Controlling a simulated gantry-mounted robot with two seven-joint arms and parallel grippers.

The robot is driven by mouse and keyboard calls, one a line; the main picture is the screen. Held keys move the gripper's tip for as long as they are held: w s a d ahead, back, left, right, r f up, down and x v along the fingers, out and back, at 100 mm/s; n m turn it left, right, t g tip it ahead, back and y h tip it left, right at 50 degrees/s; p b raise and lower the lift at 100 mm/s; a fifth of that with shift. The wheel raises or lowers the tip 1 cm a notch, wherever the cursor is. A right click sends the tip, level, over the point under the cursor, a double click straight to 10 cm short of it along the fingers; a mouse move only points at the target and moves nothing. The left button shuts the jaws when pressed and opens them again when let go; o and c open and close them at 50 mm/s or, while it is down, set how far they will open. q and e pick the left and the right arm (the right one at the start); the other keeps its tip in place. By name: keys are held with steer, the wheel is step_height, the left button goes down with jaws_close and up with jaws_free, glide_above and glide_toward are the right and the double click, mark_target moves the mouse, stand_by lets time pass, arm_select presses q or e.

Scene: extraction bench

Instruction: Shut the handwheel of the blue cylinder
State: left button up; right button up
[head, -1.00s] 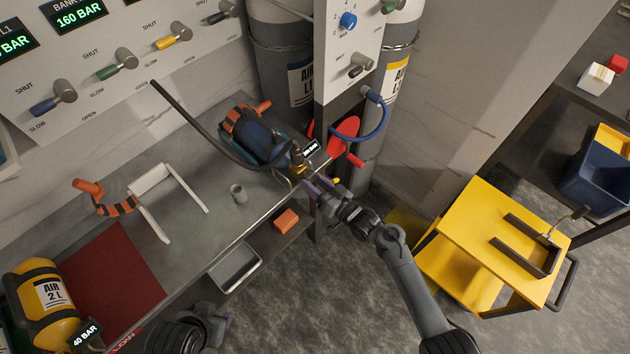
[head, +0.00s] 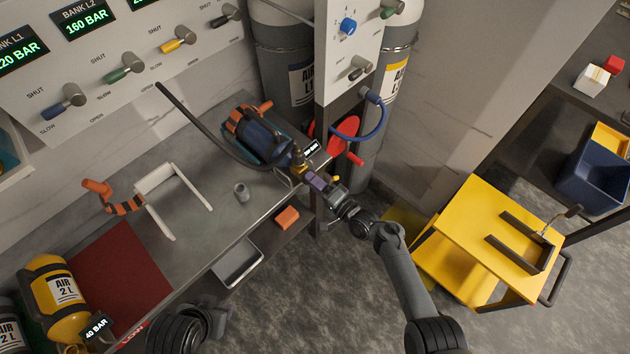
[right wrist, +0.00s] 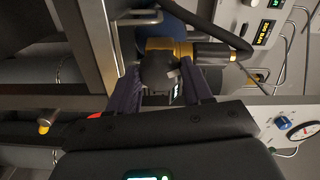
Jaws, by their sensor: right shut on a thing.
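The blue cylinder (head: 258,138) lies on its side at the back right of the bench, with its valve end toward the front right. The brass valve (head: 298,160) also shows in the right wrist view (right wrist: 183,50). My right gripper (head: 314,179) is at that valve end. In the right wrist view the black handwheel (right wrist: 158,70) sits between its two dark fingers, which are shut on it. The handwheel is mostly hidden by the gripper in the head view. Part of my left arm shows at the bottom left, but its gripper is out of sight.
A black hose (head: 200,126) arches to the valve. A red handle (head: 343,136) and a blue hose (head: 383,120) are close to the right. A yellow cart (head: 480,225) stands right.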

steer(key=m, duration=0.4)
steer(key=shift+p, duration=0.4)
steer(key=shift+m, duration=0.3)
steer(key=o, duration=1.1)
steer(key=shift+c, duration=0.2)
